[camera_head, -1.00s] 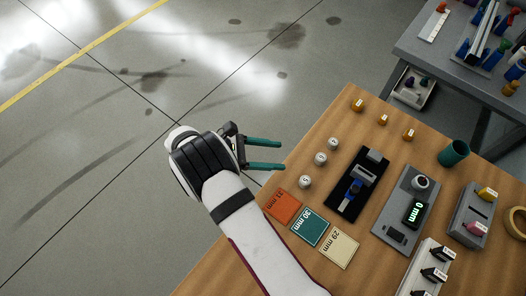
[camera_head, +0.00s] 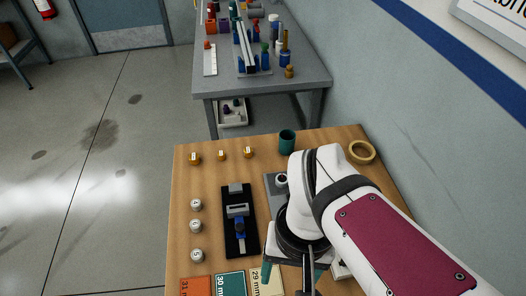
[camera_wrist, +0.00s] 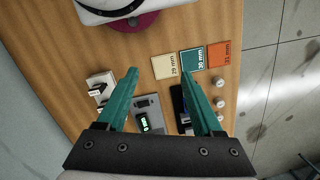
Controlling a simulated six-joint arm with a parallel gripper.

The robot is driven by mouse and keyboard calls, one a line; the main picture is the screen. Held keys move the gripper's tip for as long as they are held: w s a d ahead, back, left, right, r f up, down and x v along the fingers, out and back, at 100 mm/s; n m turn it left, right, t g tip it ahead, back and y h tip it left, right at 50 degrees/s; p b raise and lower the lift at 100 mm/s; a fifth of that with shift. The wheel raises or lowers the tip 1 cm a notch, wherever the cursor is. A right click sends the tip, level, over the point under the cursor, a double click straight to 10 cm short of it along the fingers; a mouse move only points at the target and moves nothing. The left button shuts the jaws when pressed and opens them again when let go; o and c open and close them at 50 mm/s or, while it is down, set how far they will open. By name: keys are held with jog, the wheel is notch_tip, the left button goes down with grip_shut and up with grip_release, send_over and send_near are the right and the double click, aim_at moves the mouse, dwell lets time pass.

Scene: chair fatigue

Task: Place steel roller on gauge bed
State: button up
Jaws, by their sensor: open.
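Three small silver rollers with marked tops stand in a column on the left of the wooden table: a far one (camera_head: 196,204), a middle one (camera_head: 195,226) and a near one (camera_head: 197,255). A black fixture (camera_head: 233,195) with a grey block and a blue part lies to their right. A grey gauge unit (camera_head: 271,182) is mostly hidden behind my arm; its "0 mm" display (camera_wrist: 144,122) shows in the wrist view. Which of these is the gauge bed I cannot tell for certain. My gripper (camera_wrist: 160,74) is open and empty above the table, its teal fingers apart.
Orange 31 mm (camera_head: 195,287), teal 30 mm (camera_head: 229,285) and cream 29 mm (camera_head: 266,283) cards lie at the near edge. Several gold pieces, including one (camera_head: 221,156), a teal cup (camera_head: 287,141) and a yellow ring (camera_head: 361,152) stand farther back. A grey bench (camera_head: 300,82) is behind.

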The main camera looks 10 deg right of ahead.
jog(key=shift+o, duration=0.5)
jog(key=shift+s+a+f+m+t+y, duration=0.1)
jog(key=shift+s+f+m+t+y, duration=0.1)
jog(key=shift+s+m, duration=0.25)
jog(key=shift+s+f+m+t+y, duration=0.1)
jog(key=shift+s+m+t+y, duration=0.15)
jog(key=shift+m, duration=0.4)
jog(key=shift+w+r, duration=0.1)
jog(key=m, duration=1.2)
send_over(195, 223)
jog(key=d, duration=0.1)
notch_tip(195, 223, down, 6)
jog(key=shift+h, duration=0.25)
jog(key=f, duration=1.5)
jog(key=shift+a+f, duration=0.2)
jog(key=shift+a, duration=0.2)
grip_shut()
